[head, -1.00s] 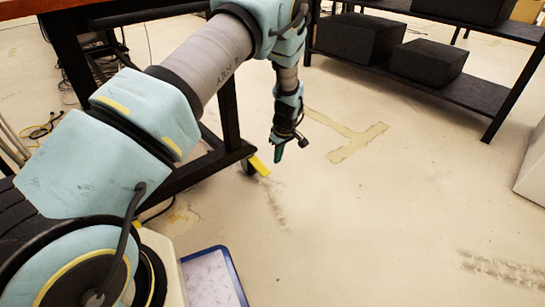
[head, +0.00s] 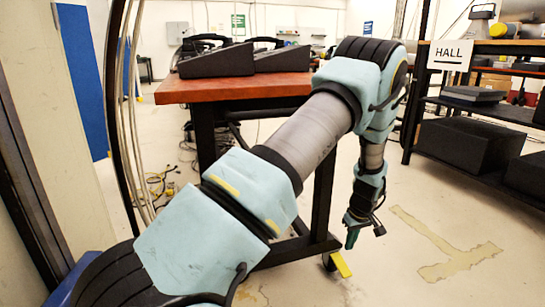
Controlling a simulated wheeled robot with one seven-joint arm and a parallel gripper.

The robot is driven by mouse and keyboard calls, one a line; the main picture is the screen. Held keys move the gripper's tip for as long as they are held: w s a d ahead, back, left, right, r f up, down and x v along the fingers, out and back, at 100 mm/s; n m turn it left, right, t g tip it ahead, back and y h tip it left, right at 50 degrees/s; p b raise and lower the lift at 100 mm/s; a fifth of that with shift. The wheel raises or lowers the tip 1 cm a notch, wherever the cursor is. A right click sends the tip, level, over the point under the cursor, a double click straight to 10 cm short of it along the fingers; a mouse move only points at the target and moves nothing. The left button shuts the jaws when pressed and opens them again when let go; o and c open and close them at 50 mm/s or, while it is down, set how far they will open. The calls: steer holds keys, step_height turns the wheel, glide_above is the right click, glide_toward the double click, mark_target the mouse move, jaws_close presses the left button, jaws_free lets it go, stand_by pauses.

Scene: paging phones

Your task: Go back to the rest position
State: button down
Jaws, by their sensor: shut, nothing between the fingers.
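My arm reaches from the lower left across the head view, with its far part bent down. My gripper (head: 351,237) hangs pointing down at the arm's end, shut and empty. It is in front of the table's right leg, over the floor, and touches nothing that I can see. Two dark phones stand on the wooden table: one phone (head: 217,61) at the left and another phone (head: 282,58) at the right, partly behind it.
The table (head: 235,87) has a reddish top and a dark wheeled frame. Dark shelving (head: 490,108) with black boxes and a HALL sign (head: 449,54) stands at the right. Cables (head: 160,188) lie on the floor at the left. The floor at lower right is clear.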

steer(key=s+a+r+m+p, duration=0.2)
steer(key=a+r, duration=1.6)
steer(key=a, duration=0.2)
steer(key=s+a+r+m+p, duration=0.25)
steer(key=s+a+r, duration=0.65)
steer(key=s+a, duration=0.45)
step_height(320, 180, up, 38)
steer(key=w+p, duration=0.1)
steer(key=p, duration=3.6)
steer(key=shift+a+f+h+p, duration=0.25)
steer(key=shift+h+p, duration=0.05)
steer(key=shift+w, duration=0.1)
